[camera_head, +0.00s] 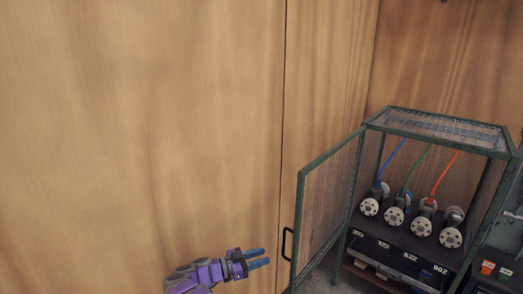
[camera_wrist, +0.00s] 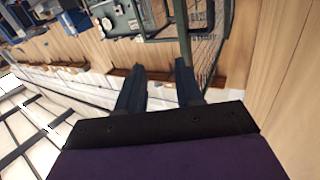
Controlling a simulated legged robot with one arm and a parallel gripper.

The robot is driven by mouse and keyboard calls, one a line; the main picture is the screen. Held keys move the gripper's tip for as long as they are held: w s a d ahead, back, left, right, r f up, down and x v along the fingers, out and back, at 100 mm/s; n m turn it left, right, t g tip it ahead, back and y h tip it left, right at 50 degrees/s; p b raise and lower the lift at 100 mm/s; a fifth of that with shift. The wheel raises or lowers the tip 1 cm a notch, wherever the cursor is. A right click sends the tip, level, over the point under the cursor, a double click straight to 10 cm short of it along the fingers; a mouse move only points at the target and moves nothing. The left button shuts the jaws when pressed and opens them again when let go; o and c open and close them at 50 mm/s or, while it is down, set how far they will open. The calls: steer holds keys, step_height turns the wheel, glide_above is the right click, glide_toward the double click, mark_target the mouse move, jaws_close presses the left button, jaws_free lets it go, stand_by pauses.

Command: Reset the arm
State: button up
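My purple arm ends in my gripper (camera_head: 258,258), low in the middle of the head view, in front of the wood-panelled wall and left of the cage's open door. In the wrist view, the two dark fingers of my gripper (camera_wrist: 159,82) stand apart with a gap between them. Nothing is held between them. The gripper does not touch the cage in the head view.
A green mesh cage (camera_head: 440,122) stands at the right, its mesh door (camera_head: 326,200) swung open. A box with red and green buttons (camera_head: 495,270) is at the far right. The left wall is bare.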

steer(key=w+a+r+n+t+y, duration=0.1)
steer(key=w+r+n+t+y, duration=0.35)
steer(key=r, duration=0.55)
steer(key=w+a+r+n+t+y, duration=0.1)
steer(key=w+r+t+y, duration=0.35)
steer(key=w+r, duration=0.5)
steer(key=s+a+r+n+y, duration=0.2)
steer(key=s+r+n+y, duration=0.4)
steer(key=r+y, duration=0.25)
steer(key=s+d+f+n+g, duration=0.1)
steer(key=s+d+f+g, duration=0.2)
steer(key=s, duration=1.7)
steer(key=s+d+f+g, duration=0.4)
steer(key=s+d+g, duration=0.4)
steer(key=s, duration=1.2)
steer(key=s+d+f+n+g, duration=0.1)
steer(key=s+d+f+g, duration=0.3)
steer(key=s, duration=1.7)
steer(key=d+g+h, duration=0.1)
steer(key=d+g, duration=0.1)
steer(key=d, duration=0.2)
steer(key=shift+f+n, duration=0.15)
steer(key=shift+n, duration=0.2)
steer(key=shift+w, duration=0.1)
steer(key=shift+d, duration=0.1)
